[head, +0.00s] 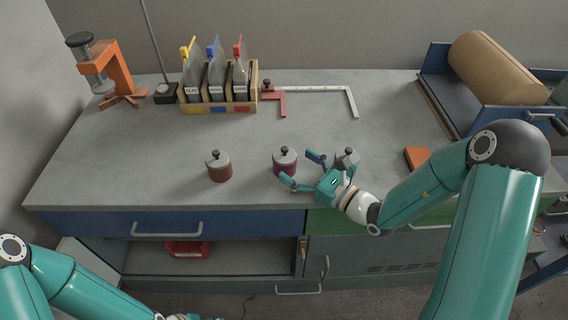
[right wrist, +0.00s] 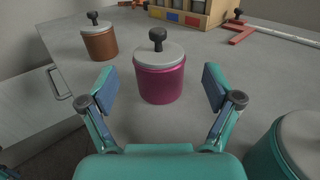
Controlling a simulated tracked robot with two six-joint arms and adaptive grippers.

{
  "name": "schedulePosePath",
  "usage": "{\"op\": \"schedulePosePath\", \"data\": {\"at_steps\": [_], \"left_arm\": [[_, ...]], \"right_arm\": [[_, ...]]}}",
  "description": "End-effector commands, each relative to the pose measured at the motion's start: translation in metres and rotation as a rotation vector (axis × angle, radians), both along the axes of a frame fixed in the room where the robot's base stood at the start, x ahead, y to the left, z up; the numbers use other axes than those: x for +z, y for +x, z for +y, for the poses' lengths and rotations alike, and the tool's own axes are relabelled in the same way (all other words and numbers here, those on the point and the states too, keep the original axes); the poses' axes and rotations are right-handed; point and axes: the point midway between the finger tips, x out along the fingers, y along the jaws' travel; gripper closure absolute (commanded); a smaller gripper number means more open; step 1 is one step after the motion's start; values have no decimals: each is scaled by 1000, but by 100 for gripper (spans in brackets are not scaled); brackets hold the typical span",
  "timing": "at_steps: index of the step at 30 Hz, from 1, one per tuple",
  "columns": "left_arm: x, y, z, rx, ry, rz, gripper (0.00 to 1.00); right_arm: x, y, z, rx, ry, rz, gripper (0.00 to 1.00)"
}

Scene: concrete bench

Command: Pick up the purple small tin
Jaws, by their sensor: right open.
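The purple small tin (head: 285,164) stands upright on the bench, with a grey lid and a black knob. It also shows in the right wrist view (right wrist: 159,84), ahead of my right gripper. My right gripper (head: 301,170) is open, its fingers pointing at the tin; in the right wrist view the fingers (right wrist: 159,92) lie to either side of the line to it, and nothing is between them. A brown tin (head: 219,169) stands to the left, and a teal tin (right wrist: 277,155) stands close to the right of my gripper. My left arm is at the lower left; its gripper is not clearly seen.
A wooden rack (head: 218,107) with bags stands at the back, beside a red and white square tool (head: 315,89). An orange clamp (head: 108,70) is at the back left. An orange block (head: 416,157) lies right of the teal tin. The bench's middle is clear.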

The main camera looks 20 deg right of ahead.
Motion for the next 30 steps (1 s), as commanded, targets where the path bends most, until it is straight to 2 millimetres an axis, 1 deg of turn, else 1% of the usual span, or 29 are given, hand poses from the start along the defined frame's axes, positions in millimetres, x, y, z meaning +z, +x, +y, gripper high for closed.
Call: {"op": "schedulePosePath", "data": {"at_steps": [2,6,14,15,17,27,28,30], "left_arm": [[4,0,0,0,0,0,31],[6,0,0,0,0,0,31],[5,0,0,0,0,0,31],[5,0,0,0,0,0,31],[5,0,0,0,0,0,31],[5,0,0,0,0,0,31],[5,0,0,0,0,0,31],[5,0,0,0,0,0,31]], "right_arm": [[2,10,9,4,1,-1,10],[1,24,15,2,0,0,10],[0,26,16,0,-1,1,10],[0,26,16,0,-1,1,14],[0,26,16,0,-1,1,24],[0,26,16,0,-1,1,80],[1,26,16,0,0,-1,82],[1,26,16,0,0,-1,82]]}}
